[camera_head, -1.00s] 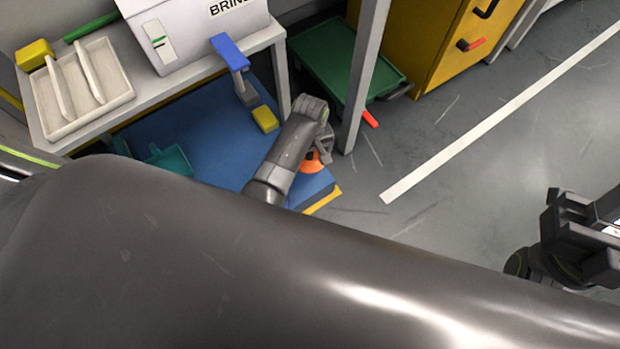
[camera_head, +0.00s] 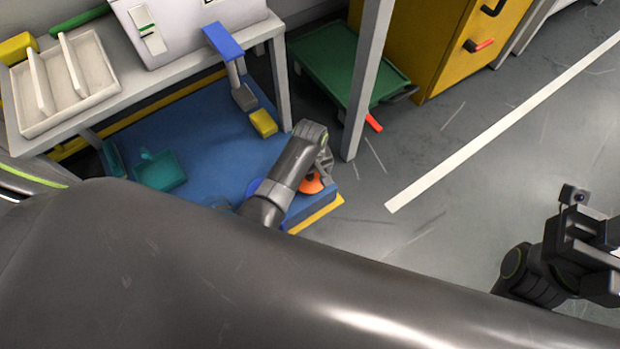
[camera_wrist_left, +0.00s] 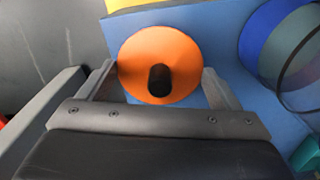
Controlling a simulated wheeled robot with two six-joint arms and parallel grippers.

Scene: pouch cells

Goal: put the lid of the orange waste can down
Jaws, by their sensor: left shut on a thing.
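The orange lid (camera_wrist_left: 145,50) is a round disc with a black knob (camera_wrist_left: 160,80) in the left wrist view. In the head view its orange edge (camera_head: 312,184) shows beside my left gripper (camera_head: 322,170), low over the blue platform. The can's body is not distinguishable; I cannot tell whether the lid touches anything below. My right gripper (camera_head: 585,245) is at the right edge of the head view, away from the lid; its fingers are unclear.
The blue platform (camera_head: 215,140) has a yellow edge (camera_head: 318,214) and carries a teal dustpan (camera_head: 160,170). A round blue container (camera_wrist_left: 268,35) stands beside the lid. A table leg (camera_head: 365,85) and a green cart (camera_head: 335,60) are close. Grey floor lies free to the right.

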